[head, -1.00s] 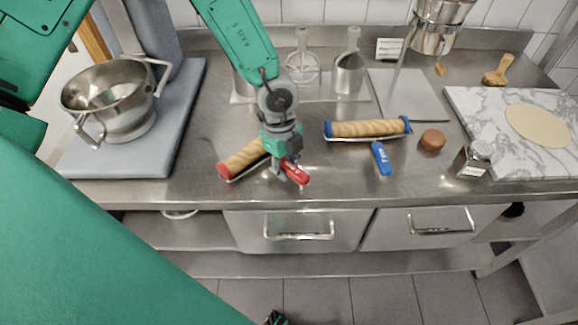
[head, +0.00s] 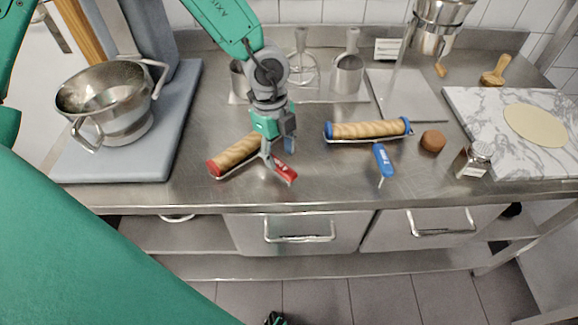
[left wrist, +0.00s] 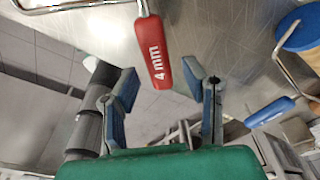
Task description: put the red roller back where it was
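The red roller has a ribbed tan barrel (head: 236,154), a red end cap and a red handle (head: 285,171). It lies slanted on the steel counter, left of the blue roller (head: 365,130). My left gripper (head: 279,152) is just above its handle end and hides part of the frame. In the left wrist view the fingers (left wrist: 160,82) are spread, with the red handle (left wrist: 155,55), marked 4 mm, showing beyond the gap between them. The handle appears free of both fingers. My right gripper is not in view.
A steel bowl (head: 110,100) on a grey mixer stands left. Steel utensils in a rack stand behind my gripper. A brown round piece (head: 433,140), a shaker (head: 473,160) and a marble board (head: 500,110) are right. The counter's front strip is clear.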

